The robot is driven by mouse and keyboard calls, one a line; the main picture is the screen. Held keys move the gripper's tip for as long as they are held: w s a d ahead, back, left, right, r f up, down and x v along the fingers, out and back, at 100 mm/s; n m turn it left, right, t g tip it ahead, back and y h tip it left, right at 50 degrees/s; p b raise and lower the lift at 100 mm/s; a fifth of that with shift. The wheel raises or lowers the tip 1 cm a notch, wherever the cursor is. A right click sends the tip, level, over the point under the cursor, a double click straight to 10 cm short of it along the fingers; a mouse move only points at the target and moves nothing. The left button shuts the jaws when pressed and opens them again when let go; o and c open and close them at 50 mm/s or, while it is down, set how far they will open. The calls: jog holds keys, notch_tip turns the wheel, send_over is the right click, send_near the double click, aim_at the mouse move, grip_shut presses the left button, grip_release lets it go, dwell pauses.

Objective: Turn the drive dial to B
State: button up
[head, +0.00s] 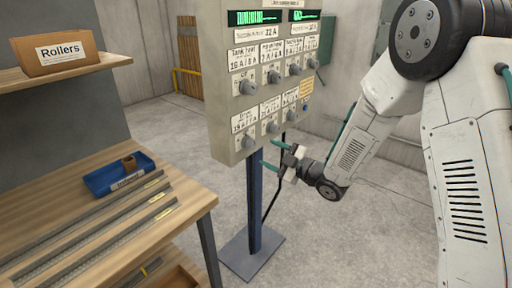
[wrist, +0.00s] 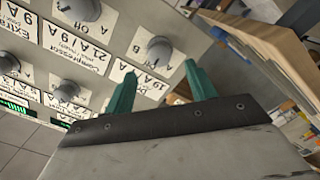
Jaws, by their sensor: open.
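The drive dial (head: 248,142) is a grey round knob at the bottom left of the control panel (head: 222,140). In the upside-down wrist view, the drive dial (wrist: 160,50) sits just beyond my fingertips, between them in the picture. Its label is partly hidden by my left finger, and its pointer setting is too small to read. My gripper (head: 268,154) has two teal fingers, apart and empty, just below and right of the dial in the head view. The fingers also show in the wrist view (wrist: 160,70). I see no contact with the dial.
Several other knobs, such as one at the bottom row's middle (head: 272,127), are close by. A blue post (head: 254,200) holds up the panel. A workbench (head: 190,205) with a blue bin (head: 100,184) stands left. Open floor lies behind and right.

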aim_at(255, 146)
jog(key=x, duration=0.7)
jog(key=c, duration=1)
